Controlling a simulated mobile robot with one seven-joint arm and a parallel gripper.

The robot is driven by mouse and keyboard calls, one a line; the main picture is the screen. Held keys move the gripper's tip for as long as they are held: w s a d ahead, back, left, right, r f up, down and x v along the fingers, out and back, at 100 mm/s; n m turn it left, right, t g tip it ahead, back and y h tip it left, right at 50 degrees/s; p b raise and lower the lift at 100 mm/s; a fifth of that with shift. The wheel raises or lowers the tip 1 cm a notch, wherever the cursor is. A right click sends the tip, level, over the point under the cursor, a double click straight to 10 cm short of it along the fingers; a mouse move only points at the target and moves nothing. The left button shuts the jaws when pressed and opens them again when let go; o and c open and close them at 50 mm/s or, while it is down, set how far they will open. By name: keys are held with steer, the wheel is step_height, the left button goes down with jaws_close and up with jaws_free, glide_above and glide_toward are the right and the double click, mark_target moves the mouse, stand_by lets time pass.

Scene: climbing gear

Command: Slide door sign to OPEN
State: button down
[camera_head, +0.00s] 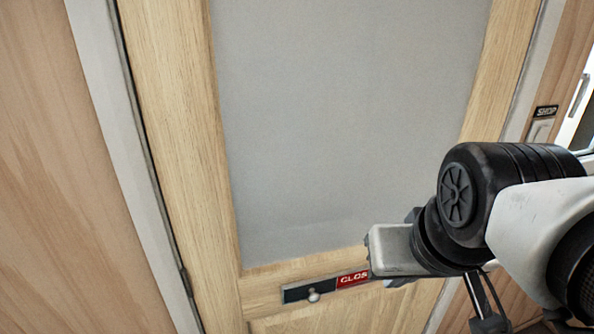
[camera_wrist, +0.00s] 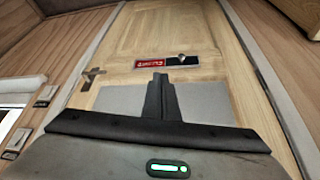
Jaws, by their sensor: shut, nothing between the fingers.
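The door sign is a narrow horizontal strip on the wooden door (camera_head: 172,90), below its grey panel. Its red part (camera_head: 353,279) shows white letters reading "CLOS", with the rest hidden behind my arm. The dark slider (camera_head: 296,294) with a small round metal knob (camera_head: 313,296) is at the left. In the wrist view, which is upside down, the red part (camera_wrist: 149,65) is left of the knob (camera_wrist: 181,57). My gripper (camera_wrist: 159,77) is shut and empty, its fingers appearing just below the sign there. It looks apart from the knob. In the head view its fingertips are hidden.
A metal door handle (camera_wrist: 92,76) sits left of the sign in the wrist view. A small "SHOP" plate (camera_head: 546,112) with a switch (camera_head: 541,131) is on the wall at right. A wood-panelled wall (camera_head: 45,180) and white door frame (camera_head: 105,110) are at left.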

steer(key=shift+s, duration=0.15)
steer(key=w+a+f+n+h+b, duration=0.1)
steer(key=w+a+f+b, duration=0.3)
steer(key=a+f, duration=0.5)
steer(key=w+a+f+n+h+b, duration=0.1)
steer(key=w+a+f+h+b, duration=0.1)
steer(key=w+a+f+b, duration=0.3)
steer(key=w+a+f, duration=0.3)
steer(key=a+f, duration=0.2)
steer(key=a, duration=0.1)
steer(key=shift+h, duration=0.4)
steer(key=shift+w+f, duration=0.1)
steer(key=shift+f, duration=0.1)
glide_toward(300, 298)
step_height(300, 298, down, 2)
steer(key=shift+w+d+f, duration=0.2)
steer(key=shift+d, duration=0.6)
steer(key=shift+w+d+f, duration=0.15)
steer(key=shift+d+f, duration=0.05)
steer(key=shift+d, duration=0.55)
